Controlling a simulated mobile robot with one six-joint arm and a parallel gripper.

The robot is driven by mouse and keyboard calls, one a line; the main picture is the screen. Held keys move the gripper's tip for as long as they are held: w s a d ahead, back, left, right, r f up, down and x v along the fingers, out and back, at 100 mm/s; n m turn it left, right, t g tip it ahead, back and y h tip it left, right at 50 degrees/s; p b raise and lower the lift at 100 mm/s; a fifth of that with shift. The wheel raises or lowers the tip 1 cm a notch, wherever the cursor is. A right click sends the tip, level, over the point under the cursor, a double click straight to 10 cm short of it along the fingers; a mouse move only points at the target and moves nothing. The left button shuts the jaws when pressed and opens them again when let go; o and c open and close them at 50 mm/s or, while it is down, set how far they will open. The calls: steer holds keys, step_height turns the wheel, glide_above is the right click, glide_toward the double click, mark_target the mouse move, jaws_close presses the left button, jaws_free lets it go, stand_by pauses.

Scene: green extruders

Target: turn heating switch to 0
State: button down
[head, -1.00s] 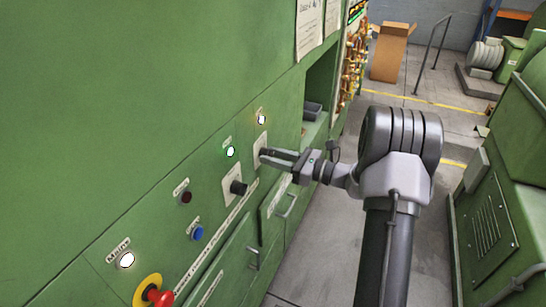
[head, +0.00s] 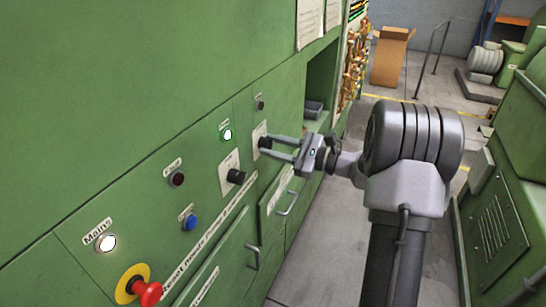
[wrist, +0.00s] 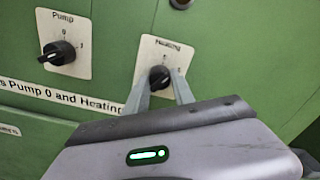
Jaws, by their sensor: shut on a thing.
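The heating switch is a black knob (wrist: 159,76) on a white plate marked Heating (wrist: 150,50). It also shows in the head view (head: 264,142) on the green panel. My gripper (wrist: 161,80) reaches the plate with one finger on each side of the knob and is shut on it. In the head view my gripper (head: 271,148) comes in from the right. The fingers hide part of the plate, and I cannot clearly read the knob's pointer. The small lamp (head: 259,104) above the heating plate is dark.
The pump switch (wrist: 61,52) sits left of the heating switch. A lit green lamp (head: 227,134), a lit mains lamp (head: 105,242), a blue button (head: 189,222) and a red emergency knob (head: 147,292) are on the panel. Drawer handles (head: 287,204) stick out below.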

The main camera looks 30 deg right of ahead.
steer(key=n+b, duration=0.6)
steer(key=b, duration=0.2)
steer(key=shift+f, duration=0.15)
steer(key=shift+n, duration=0.3)
steer(key=c, duration=1.1)
jaws_free()
steer(key=shift+d, duration=0.1)
steer(key=p+v, duration=0.4)
steer(key=v, duration=1.3)
steer(key=shift+s+d, duration=0.1)
steer(key=shift+s, duration=0.05)
